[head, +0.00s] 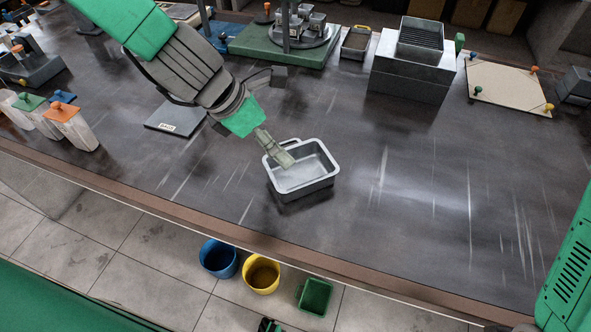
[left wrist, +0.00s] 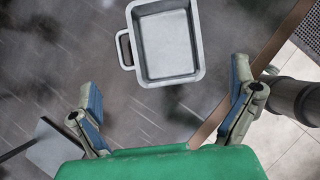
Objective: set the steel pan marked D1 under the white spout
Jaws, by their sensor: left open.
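A steel pan (head: 310,172) with a pale rim and a handle loop stands on the dark bench near its front edge. It is empty, and no D1 mark can be read on it. My left gripper (head: 277,150) is over the pan's left side in the head view. In the left wrist view the pan (left wrist: 168,45) lies beyond the spread fingers of my left gripper (left wrist: 168,105), with nothing between them. I cannot make out a white spout in either view. My right gripper is not in view.
A flat grey plate with a label (head: 174,119) lies left of the pan. Bottles with coloured caps (head: 72,128) stand at the left. A steel box (head: 410,78) and a pegged board (head: 508,88) stand at the back. Buckets (head: 261,274) are on the floor.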

